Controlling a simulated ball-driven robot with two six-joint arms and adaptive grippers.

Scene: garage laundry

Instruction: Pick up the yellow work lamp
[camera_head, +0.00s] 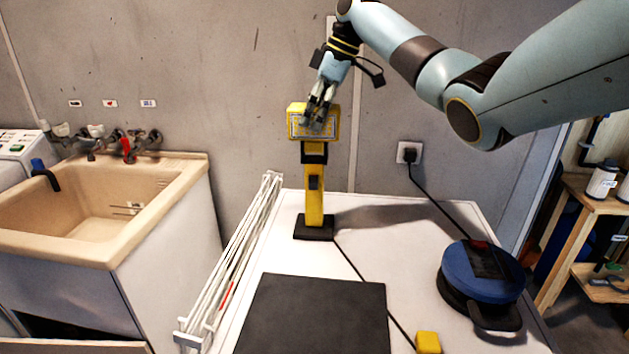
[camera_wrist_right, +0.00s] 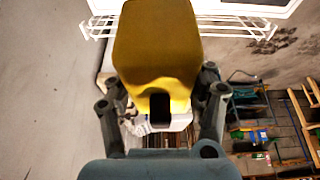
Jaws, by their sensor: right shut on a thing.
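The yellow work lamp (camera_head: 314,200) stands upright on its black base on the white table, near the wall. Its boxy yellow head is at the top of the post. My right gripper (camera_head: 318,118) comes down from above and is shut on the lamp's head. In the right wrist view the yellow lamp head (camera_wrist_right: 158,45) fills the space between my right gripper's two fingers (camera_wrist_right: 160,90). The base still appears to rest on the table. My left gripper is not in view.
A black mat (camera_head: 315,315) and a blue round device (camera_head: 483,272) are on the white table (camera_head: 400,225). A cord crosses the tabletop to a small yellow block (camera_head: 428,342). A white folded rack (camera_head: 232,262) stands along the left edge. A beige sink (camera_head: 190,168) is further left.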

